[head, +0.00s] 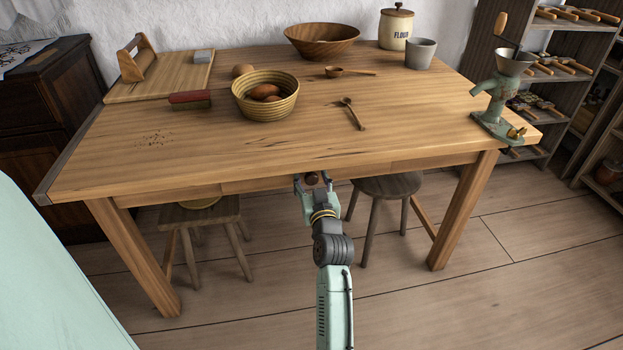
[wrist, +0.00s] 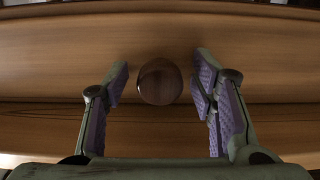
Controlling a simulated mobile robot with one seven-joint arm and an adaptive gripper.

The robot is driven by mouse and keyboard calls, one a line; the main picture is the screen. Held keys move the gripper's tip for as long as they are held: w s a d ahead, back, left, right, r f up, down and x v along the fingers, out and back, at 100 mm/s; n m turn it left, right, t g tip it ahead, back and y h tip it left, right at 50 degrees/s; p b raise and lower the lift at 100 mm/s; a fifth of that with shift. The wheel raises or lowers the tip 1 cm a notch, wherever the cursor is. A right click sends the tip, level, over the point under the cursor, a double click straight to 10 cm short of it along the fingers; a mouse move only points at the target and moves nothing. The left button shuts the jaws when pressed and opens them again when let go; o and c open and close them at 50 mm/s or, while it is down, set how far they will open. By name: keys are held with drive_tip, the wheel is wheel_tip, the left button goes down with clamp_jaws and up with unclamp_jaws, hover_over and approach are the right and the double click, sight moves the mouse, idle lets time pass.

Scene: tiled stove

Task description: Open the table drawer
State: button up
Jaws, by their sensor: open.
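The wooden table (head: 290,150) stands in front of me, with its drawer front (head: 262,184) under the front edge of the top. A round dark brown knob (wrist: 160,82) sits on the drawer front (wrist: 60,75) in the wrist view. Gaps show between the knob and both fingers. In the head view my gripper (head: 312,184) is just below the table's front edge. I see no gap that shows the drawer pulled out.
Two stools, left (head: 200,215) and right (head: 388,187), stand under the table. On top are a basket (head: 265,108), a wooden bowl (head: 321,40), a spoon (head: 352,113) and a green grinder (head: 497,100) at the right corner. The floor (head: 440,310) before the table is clear.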

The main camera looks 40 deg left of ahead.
drive_tip(key=shift+c, duration=0.4)
clamp_jaws()
idle(0.4)
